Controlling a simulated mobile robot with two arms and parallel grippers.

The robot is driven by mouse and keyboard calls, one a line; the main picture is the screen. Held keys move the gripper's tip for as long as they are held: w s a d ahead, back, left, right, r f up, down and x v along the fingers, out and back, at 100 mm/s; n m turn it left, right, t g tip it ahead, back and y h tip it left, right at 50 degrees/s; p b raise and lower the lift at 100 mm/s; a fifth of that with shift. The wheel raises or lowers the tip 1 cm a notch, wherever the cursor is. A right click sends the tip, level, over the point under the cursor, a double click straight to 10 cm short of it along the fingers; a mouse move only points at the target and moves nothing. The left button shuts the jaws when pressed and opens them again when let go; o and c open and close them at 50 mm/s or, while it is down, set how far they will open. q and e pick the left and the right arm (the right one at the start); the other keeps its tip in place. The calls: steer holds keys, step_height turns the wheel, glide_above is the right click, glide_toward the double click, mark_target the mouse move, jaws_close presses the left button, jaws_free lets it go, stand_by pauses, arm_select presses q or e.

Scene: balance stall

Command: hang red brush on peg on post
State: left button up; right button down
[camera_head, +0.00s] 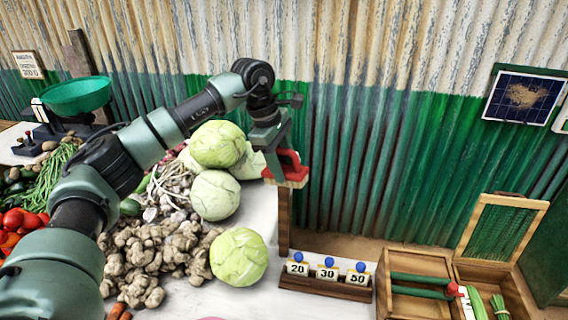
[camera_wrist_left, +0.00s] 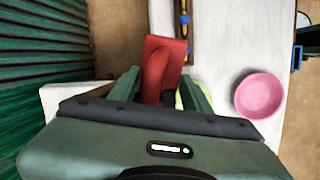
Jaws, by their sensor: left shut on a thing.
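The red brush (camera_head: 291,171) is in my left gripper (camera_head: 272,150), above the right edge of the white table. Its red back is up and its pale bristles face down in the head view. In the left wrist view the red brush (camera_wrist_left: 165,62) shows between the fingers of my left gripper (camera_wrist_left: 160,92), which is shut on its handle. A brown wooden post (camera_head: 284,222) stands just below the brush in the head view. Its top is hidden behind the brush, and I cannot make out a peg. My right gripper is not in view.
Cabbages (camera_head: 238,257) and a heap of roots (camera_head: 152,262) lie left of the post. A rack with number tags (camera_head: 328,284) and an open wooden box (camera_head: 418,262) stand to its right. A corrugated wall (camera_head: 390,150) is behind. A pink bowl (camera_wrist_left: 260,96) is on the table.

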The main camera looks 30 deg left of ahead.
arm_select(q)
steer(key=shift+a+f, duration=0.35)
steer(key=o, duration=1.2)
steer(key=shift+o, duration=0.2)
steer(key=shift+s+r, duration=0.1)
steer(key=shift+r, duration=0.05)
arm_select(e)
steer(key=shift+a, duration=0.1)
